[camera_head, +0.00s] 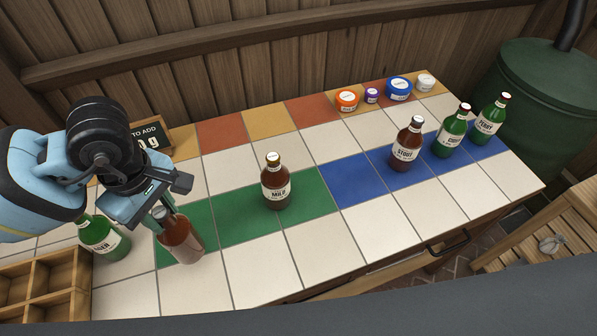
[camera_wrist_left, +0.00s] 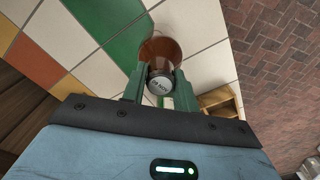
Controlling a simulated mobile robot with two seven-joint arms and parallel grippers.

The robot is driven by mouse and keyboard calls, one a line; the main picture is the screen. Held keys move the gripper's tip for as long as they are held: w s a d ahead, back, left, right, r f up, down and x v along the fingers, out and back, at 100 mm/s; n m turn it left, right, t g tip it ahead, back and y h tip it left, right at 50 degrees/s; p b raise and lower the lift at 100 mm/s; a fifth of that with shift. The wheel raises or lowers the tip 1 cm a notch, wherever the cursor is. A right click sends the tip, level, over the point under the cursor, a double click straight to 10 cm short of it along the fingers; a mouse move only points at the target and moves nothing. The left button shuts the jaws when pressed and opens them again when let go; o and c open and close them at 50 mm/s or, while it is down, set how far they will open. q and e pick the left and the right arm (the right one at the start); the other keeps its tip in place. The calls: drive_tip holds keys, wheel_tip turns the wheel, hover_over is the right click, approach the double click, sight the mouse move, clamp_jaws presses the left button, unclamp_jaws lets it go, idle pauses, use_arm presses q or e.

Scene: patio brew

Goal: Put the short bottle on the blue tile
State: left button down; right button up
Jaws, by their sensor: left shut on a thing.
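My left gripper (camera_head: 164,212) is shut on the neck of a brown bottle (camera_head: 182,241). In the left wrist view, this bottle's cap (camera_wrist_left: 161,86) sits between the fingers (camera_wrist_left: 155,84). I cannot tell whether its base touches the counter. A squat brown bottle labelled MILD (camera_head: 275,184) stands upright on the green tiles (camera_head: 231,217). The blue tiles (camera_head: 357,182) begin right of the green ones. A brown STOUT bottle (camera_head: 406,147) and green bottles (camera_head: 452,131) (camera_head: 489,121) stand on or by the blue tiles. My right gripper is not in view.
A green bottle (camera_head: 101,240) stands left of the held one, near a wooden crate (camera_head: 62,283). Small tubs (camera_head: 347,101) line the back edge. A dark sign (camera_head: 151,136) stands behind my left arm. The left-hand blue tile is clear.

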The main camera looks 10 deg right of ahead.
use_arm(q)
drive_tip(key=m, duration=0.4)
drive_tip(key=a+m, duration=0.1)
drive_tip(key=m, duration=0.1)
drive_tip(key=shift+s, duration=0.3)
drive_tip(key=m, duration=0.5)
drive_tip(key=shift+s+a+m, duration=0.3)
drive_tip(key=shift+s+m, duration=0.05)
drive_tip(key=shift+m, duration=0.05)
